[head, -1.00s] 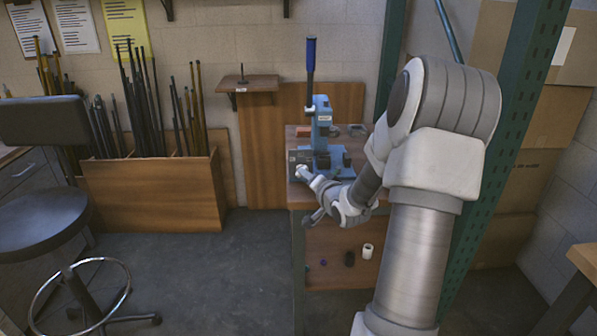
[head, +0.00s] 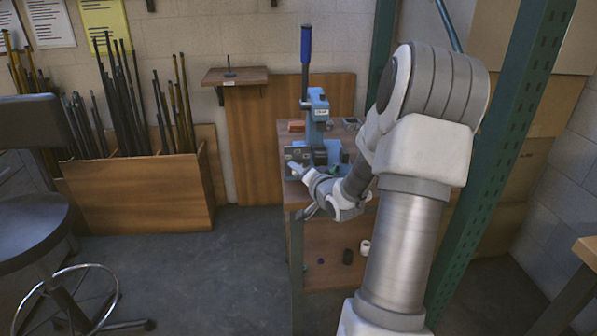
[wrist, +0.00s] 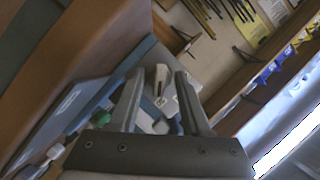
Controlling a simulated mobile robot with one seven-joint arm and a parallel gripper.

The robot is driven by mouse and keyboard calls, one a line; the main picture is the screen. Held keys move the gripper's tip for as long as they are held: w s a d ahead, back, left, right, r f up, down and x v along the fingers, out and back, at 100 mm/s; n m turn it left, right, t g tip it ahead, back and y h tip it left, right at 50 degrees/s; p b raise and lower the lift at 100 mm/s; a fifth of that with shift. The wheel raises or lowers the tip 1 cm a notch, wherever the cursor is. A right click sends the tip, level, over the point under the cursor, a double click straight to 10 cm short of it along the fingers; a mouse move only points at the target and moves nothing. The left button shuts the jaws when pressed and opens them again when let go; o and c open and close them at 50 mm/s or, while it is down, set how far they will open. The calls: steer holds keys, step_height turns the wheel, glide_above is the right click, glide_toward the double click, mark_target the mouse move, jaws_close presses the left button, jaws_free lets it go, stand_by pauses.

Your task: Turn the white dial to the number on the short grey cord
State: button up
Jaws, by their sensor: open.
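In the wrist view a pale, narrow knob-like piece (wrist: 160,76), which looks like the white dial, stands between the two fingertips of my gripper (wrist: 158,82). A gap shows on each side of it, and I cannot tell whether either finger touches it. My gripper is open. In the head view my gripper (head: 298,170) is at the left front of the workbench, beside the blue press (head: 317,125). The dial's numbers are too small and blurred to read. I cannot make out the short grey cord in either view.
The workbench (head: 291,196) bears the press, whose blue-handled lever (head: 306,45) stands upright. A green steel post (head: 505,140) rises right of my arm. A wooden bin of rods (head: 140,195) and a stool (head: 30,235) stand to the left. The floor between is clear.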

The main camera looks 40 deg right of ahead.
jaws_close()
